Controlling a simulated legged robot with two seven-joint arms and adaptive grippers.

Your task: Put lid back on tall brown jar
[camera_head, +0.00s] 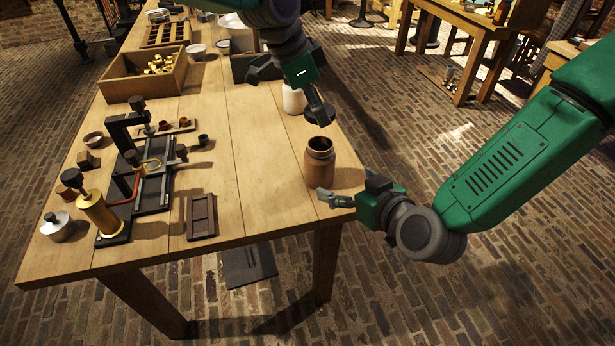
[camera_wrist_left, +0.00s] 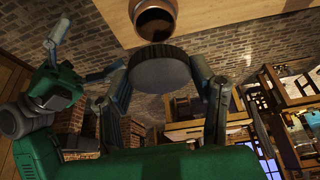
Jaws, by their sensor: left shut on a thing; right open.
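The tall brown jar (camera_head: 319,165) stands upright and open near the table's right edge; its dark mouth also shows at the top of the left wrist view (camera_wrist_left: 155,20). My left gripper (camera_head: 318,108) is shut on the dark round lid (camera_wrist_left: 160,70), held above the table, up and behind the jar's mouth in the head view. The lid is apart from the jar. My right gripper (camera_head: 338,196) is open and low at the table's right edge, beside the jar's lower part. A white jar (camera_head: 293,99) stands behind, partly hidden by my left gripper.
A wooden box (camera_head: 130,88) with brass-coloured pieces stands at the back left. A dark apparatus with a brass cylinder (camera_head: 100,215) fills the left side. A small dark wooden frame (camera_head: 201,216) lies near the front. The table's middle is clear.

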